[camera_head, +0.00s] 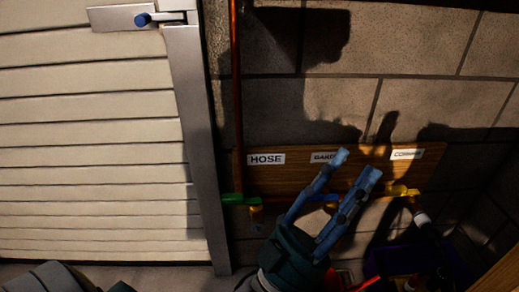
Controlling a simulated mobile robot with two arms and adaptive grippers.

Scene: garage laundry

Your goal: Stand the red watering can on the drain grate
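Small red patches (337,278) show low down beside the gripper's dark body. I cannot tell whether they belong to the red watering can. The drain grate is not in view.
A wooden board (346,181) on the block wall carries several labels, including HOSE (266,159), above a pipe with taps. A pale slatted door (95,150) fills the left. A dark blue container (395,262) with mixed items stands low at the right, in shadow.

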